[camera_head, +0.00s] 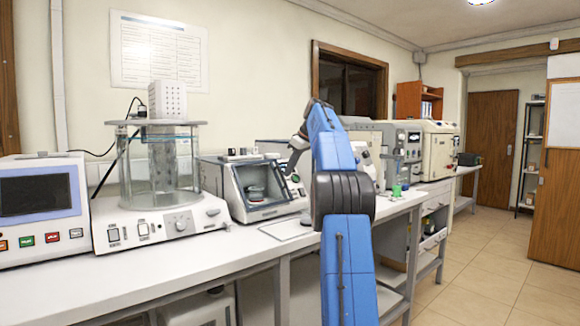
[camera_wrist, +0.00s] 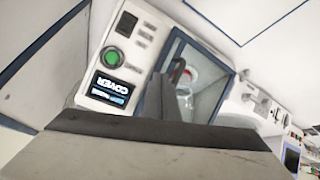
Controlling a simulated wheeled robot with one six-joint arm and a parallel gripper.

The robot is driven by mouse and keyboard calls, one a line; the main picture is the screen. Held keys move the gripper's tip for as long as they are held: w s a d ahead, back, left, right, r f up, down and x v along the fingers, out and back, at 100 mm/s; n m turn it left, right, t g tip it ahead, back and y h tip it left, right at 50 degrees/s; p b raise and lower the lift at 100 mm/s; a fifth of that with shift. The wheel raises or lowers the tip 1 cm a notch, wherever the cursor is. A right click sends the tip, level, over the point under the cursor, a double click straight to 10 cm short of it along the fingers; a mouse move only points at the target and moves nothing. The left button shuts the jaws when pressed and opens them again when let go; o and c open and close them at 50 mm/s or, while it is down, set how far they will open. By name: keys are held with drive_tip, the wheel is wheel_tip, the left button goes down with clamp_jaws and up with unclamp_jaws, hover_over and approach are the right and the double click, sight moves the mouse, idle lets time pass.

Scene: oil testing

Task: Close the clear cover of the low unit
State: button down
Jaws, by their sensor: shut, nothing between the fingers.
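The low unit (camera_head: 238,205) is a white box on the bench, left of my blue arm, with a dark-framed sloping front and a round dish inside. In the wrist view its panel (camera_wrist: 102,70) carries a green button (camera_wrist: 110,55) and a small display reading "COVER" upside down. Beside the panel is a blue-edged window (camera_wrist: 212,80), with a red and white round item behind it. I cannot tell how far the clear cover is open. My gripper (camera_wrist: 162,85) is shut and empty, its dark fingers overlapping the unit's window in view; contact is unclear.
A glass cylinder apparatus (camera_head: 160,165) stands left of the unit, and a screen unit (camera_head: 42,208) is at far left. Open floor (camera_head: 480,262) lies at right.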

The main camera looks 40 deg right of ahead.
drive_tip(key=shift+w+d+f, duration=0.3)
drive_tip(key=shift+w+f, duration=0.2)
drive_tip(key=shift+w, duration=0.2)
